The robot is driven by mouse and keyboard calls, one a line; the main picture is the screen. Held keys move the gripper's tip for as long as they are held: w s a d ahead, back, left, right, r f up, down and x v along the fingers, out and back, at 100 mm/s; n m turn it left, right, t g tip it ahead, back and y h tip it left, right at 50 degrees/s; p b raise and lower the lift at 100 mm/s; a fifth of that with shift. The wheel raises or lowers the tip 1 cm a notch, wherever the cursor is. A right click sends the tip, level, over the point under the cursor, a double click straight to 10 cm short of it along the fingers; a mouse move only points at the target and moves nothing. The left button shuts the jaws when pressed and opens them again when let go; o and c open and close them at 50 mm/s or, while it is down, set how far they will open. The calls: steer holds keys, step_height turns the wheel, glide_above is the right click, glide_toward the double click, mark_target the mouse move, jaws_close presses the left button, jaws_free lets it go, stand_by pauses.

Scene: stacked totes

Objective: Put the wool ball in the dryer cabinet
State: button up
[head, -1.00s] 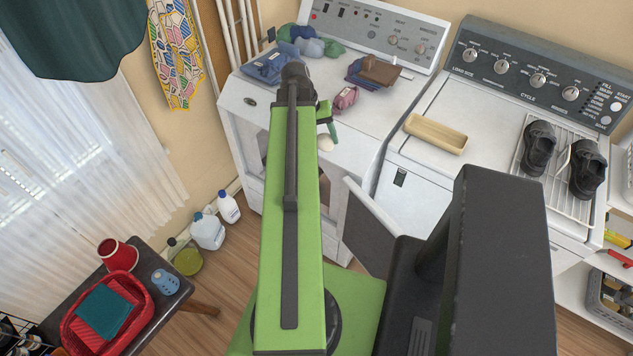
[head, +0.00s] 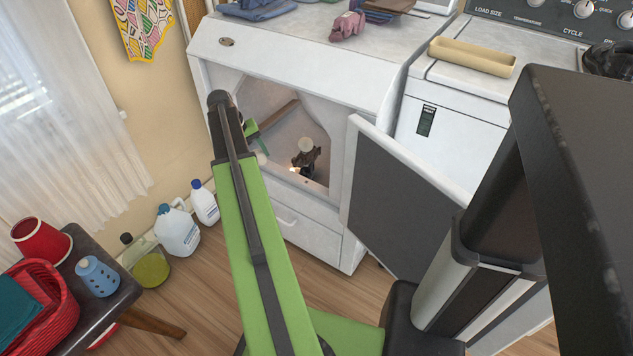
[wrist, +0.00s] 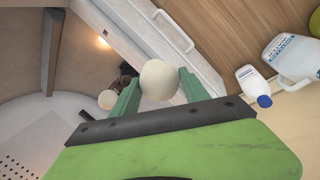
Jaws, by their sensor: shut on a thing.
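The wool ball (wrist: 160,80) is cream-white and round. In the wrist view it sits between the two green fingertips of my gripper (wrist: 158,84), which is shut on it. In the head view my gripper (head: 257,141) is at the open front of the dryer cabinet (head: 235,85), towards the left of the opening; the arm hides much of it. The dryer door (head: 400,190) stands open to the right. Inside the drum are a second pale ball (wrist: 107,99) and a dark item beside it; they also show in the head view (head: 305,145).
Bottles (head: 178,232) stand on the floor left of the dryer. A dark stool (head: 115,298) with a red cup, a blue cup and a red basket is at lower left. Folded cloths (head: 347,25) lie on the dryer top. A washer (head: 450,130) stands at right.

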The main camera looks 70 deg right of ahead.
steer(key=f, duration=0.1)
steer(key=f+b, duration=0.1)
steer(key=d+f, duration=0.1)
steer(key=shift+w+f, duration=0.1)
steer(key=shift+w, duration=0.25)
steer(key=shift+d, duration=0.1)
steer(key=s+d, duration=1.2)
steer(key=s, duration=0.2)
steer(key=shift+w+a+f+b, duration=0.15)
steer(key=shift+f+b, duration=0.95)
steer(key=shift+b, duration=0.05)
steer(key=shift+w+a+f+b, duration=0.1)
steer(key=shift+w+f+b, duration=0.05)
steer(key=shift+f+b, duration=0.95)
steer(key=o, duration=1.3)
steer(key=shift+o, duration=0.2)
steer(key=shift+r, duration=0.1)
